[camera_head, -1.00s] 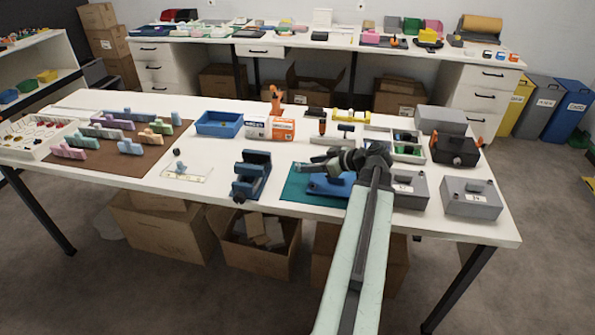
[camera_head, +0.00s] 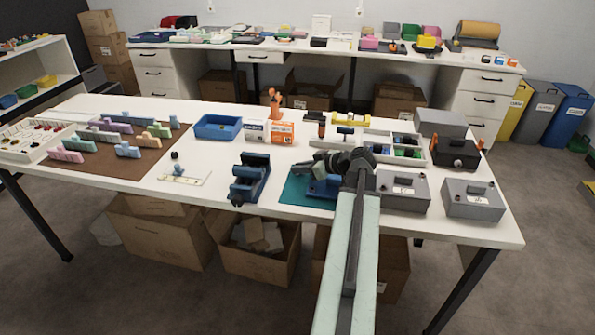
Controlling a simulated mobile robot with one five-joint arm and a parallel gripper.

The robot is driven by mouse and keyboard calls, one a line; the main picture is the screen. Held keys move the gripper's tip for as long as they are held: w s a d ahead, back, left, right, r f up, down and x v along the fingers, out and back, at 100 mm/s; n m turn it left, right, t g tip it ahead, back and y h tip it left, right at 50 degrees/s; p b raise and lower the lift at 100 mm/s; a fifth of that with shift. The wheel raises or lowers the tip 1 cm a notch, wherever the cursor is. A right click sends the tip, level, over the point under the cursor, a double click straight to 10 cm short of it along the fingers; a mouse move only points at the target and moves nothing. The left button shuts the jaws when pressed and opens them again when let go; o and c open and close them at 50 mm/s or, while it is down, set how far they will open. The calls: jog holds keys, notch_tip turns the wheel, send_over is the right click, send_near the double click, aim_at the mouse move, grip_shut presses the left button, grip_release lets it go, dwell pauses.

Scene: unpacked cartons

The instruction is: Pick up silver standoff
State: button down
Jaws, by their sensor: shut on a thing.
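My gripper (camera_head: 318,163) is at the end of my dark grey wrist, just above a blue fixture (camera_head: 322,188) on a green mat (camera_head: 294,192) near the table's front edge. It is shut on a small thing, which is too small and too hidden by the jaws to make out. I cannot pick out a silver standoff for certain anywhere in this view. My wrist and forearm hide part of the mat and fixture.
Two grey boxes (camera_head: 403,190) (camera_head: 472,199) stand right of my arm. A blue-and-black vise-like device (camera_head: 250,179) stands left of the mat. Behind are a divided tray (camera_head: 382,153), small cartons (camera_head: 282,132) and a blue bin (camera_head: 217,127). Table space (camera_head: 215,155) left of centre is clear.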

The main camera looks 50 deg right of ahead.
notch_tip(320, 180, up, 10)
jog(key=p, duration=1)
